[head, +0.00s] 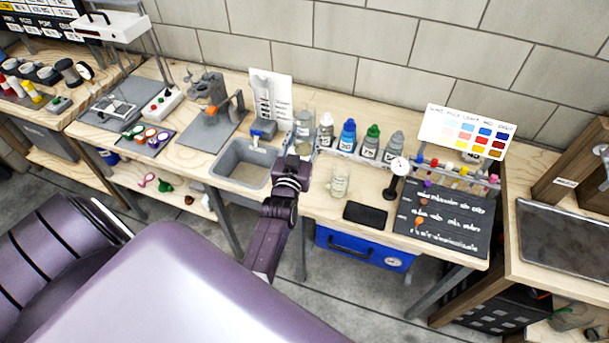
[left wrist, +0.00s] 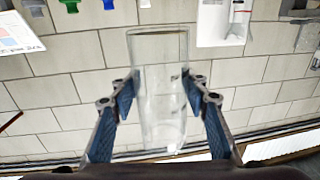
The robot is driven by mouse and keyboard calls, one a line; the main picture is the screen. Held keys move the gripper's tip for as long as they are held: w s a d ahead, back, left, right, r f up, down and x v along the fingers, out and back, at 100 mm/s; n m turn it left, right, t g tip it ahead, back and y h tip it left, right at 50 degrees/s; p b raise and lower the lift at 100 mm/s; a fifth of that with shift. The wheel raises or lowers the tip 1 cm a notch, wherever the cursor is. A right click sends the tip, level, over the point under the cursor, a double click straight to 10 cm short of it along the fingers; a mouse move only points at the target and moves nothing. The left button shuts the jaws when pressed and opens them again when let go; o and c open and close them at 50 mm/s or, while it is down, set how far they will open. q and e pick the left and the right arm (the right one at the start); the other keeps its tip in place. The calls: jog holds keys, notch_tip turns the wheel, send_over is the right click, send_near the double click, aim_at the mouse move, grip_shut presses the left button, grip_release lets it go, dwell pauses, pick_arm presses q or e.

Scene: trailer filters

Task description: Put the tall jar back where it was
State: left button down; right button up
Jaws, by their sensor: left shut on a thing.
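The tall jar is clear glass; in the left wrist view the jar (left wrist: 160,90) stands between the two blue-padded fingers of my left gripper (left wrist: 162,98), which are shut on it. In the head view my left gripper (head: 300,148) is over the workbench, just right of the grey bin, with the clear jar (head: 304,122) at its far end. The gripper hides the jar's lower part, and I cannot tell whether its base touches the bench. My right gripper is not in view.
A shorter glass jar (head: 340,182) stands close to the right, beside a black pad (head: 365,213). Several capped bottles, including a blue one (head: 348,135), stand in a row behind. A grey bin (head: 222,170) lies left. A small dial on a stand (head: 398,167) is further right.

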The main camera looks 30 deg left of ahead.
aim_at(303, 151)
pick_arm(q)
notch_tip(303, 151, down, 4)
jog(key=shift+r+b, duration=0.25)
jog(key=shift+b, duration=0.55)
jog(key=shift+f+b, duration=7.6)
jog(key=shift+f, duration=0.45)
jog(key=shift+f, duration=0.2)
jog(key=c, duration=1.1)
grip_release()
jog(key=shift+r, duration=0.2)
